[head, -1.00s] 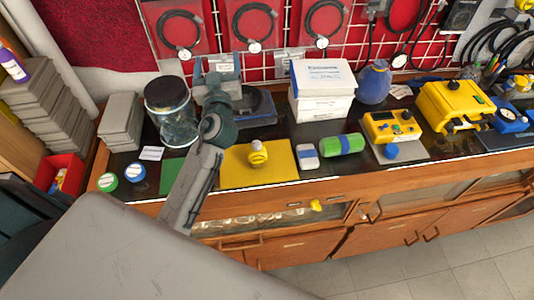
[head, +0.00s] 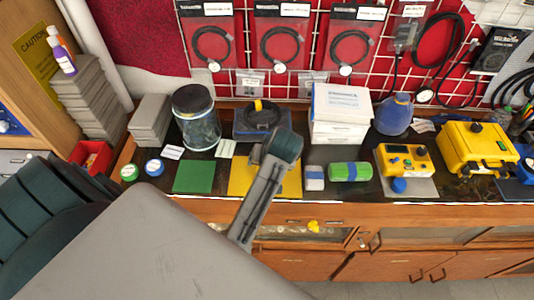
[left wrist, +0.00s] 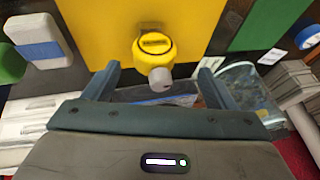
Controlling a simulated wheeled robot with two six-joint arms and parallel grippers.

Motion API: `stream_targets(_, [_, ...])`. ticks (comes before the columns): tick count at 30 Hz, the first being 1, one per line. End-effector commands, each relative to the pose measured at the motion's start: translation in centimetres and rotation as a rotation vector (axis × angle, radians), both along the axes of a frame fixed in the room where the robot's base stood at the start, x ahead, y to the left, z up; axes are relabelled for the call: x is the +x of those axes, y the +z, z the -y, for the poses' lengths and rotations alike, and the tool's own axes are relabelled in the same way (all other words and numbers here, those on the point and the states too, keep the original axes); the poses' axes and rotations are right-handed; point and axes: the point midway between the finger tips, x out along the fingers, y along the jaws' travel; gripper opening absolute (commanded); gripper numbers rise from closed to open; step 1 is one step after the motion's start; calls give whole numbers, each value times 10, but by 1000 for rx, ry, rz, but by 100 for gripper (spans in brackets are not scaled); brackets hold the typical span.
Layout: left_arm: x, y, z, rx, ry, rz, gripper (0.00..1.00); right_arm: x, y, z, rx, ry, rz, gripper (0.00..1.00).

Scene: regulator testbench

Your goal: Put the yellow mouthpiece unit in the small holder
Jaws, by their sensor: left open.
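The yellow mouthpiece unit (left wrist: 154,48) is a round yellow body with a dark label and a grey nozzle. In the left wrist view it lies on the yellow mat (left wrist: 98,22). My left gripper (left wrist: 160,72) is open and empty, its fingers apart on either side of the nozzle end, without visible contact. In the head view my left arm crosses the yellow mat (head: 292,180) and hides the unit. The fingers cannot be made out there. I cannot identify the small holder for certain. My right gripper is not in view.
A green mat (head: 194,176) and a glass jar (head: 198,125) are left of the yellow mat. A dark tray with a coiled hose (head: 262,117) is behind it.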

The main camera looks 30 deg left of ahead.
Motion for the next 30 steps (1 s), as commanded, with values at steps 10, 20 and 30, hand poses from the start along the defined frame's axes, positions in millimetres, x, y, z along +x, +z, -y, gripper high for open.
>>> stream_targets(10, [10,-26,-11,2,1,-1,79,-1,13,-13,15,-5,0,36])
stream_targets(20, [24,-63,-23,2,2,1,79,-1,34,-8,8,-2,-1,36])
stream_targets(30, [25,-68,-24,1,2,4,71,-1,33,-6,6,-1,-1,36])
